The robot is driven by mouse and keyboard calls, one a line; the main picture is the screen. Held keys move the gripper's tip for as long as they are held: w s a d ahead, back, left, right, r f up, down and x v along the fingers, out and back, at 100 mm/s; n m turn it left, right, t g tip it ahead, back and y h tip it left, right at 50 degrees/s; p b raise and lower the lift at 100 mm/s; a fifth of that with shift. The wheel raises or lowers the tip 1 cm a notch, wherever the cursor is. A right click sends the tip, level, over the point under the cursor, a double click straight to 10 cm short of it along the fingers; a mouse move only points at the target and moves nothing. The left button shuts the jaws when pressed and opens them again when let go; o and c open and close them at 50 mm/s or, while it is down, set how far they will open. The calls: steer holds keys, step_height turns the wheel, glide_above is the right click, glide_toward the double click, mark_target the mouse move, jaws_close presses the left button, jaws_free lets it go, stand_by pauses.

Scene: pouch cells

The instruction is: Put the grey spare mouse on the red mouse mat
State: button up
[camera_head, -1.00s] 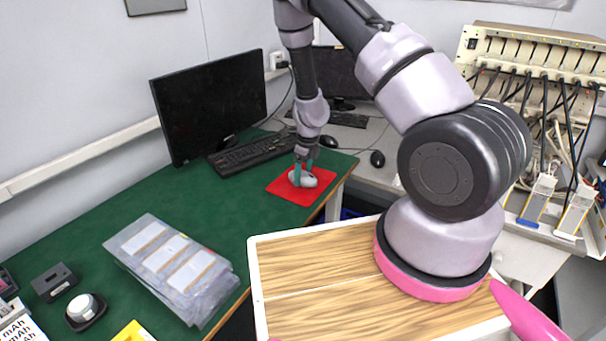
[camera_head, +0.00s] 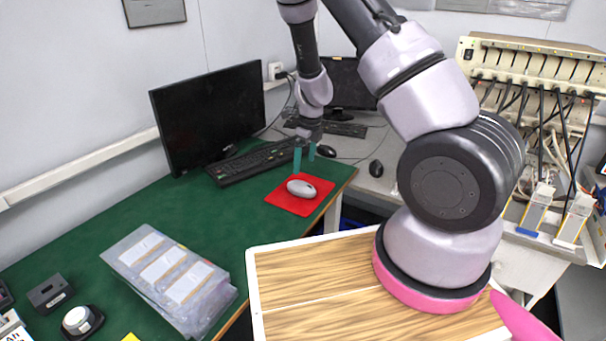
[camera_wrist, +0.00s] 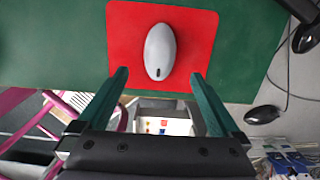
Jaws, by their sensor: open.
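The grey mouse (camera_head: 301,189) lies on the red mouse mat (camera_head: 285,203) near the right end of the green desk. In the wrist view the mouse (camera_wrist: 159,52) rests wholly inside the borders of the mat (camera_wrist: 200,35). My gripper (camera_head: 304,163) is above the mouse, apart from it. Its two teal fingers are spread and empty; they also show in the wrist view (camera_wrist: 158,100), with nothing between them.
A black keyboard (camera_head: 250,162) and a monitor (camera_head: 210,115) stand behind the mat to the left. Black mice (camera_head: 376,168) lie on the grey bench beyond. Bagged pouch cells (camera_head: 165,270) lie at the front left. Green desk between is clear.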

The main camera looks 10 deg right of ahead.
steer(key=s+r+n+t+y, duration=0.1)
steer(key=s+r+n, duration=0.15)
steer(key=r, duration=0.65)
steer(key=s+r+n+y, duration=0.15)
steer(key=r+n, duration=0.25)
steer(key=r, duration=0.4)
steer(key=s+r+n+t+y, duration=0.1)
steer(key=s+r+n, duration=0.25)
steer(key=r, duration=0.55)
steer(key=s+d+r+n+t+h, duration=0.2)
steer(key=s+d+r+n+t, duration=0.2)
steer(key=s+r+n, duration=0.9)
steer(key=s+r, duration=0.1)
steer(key=s, duration=0.3)
steer(key=shift+s+d, duration=0.15)
steer(key=shift+s, duration=0.2)
steer(key=shift+h, duration=0.25)
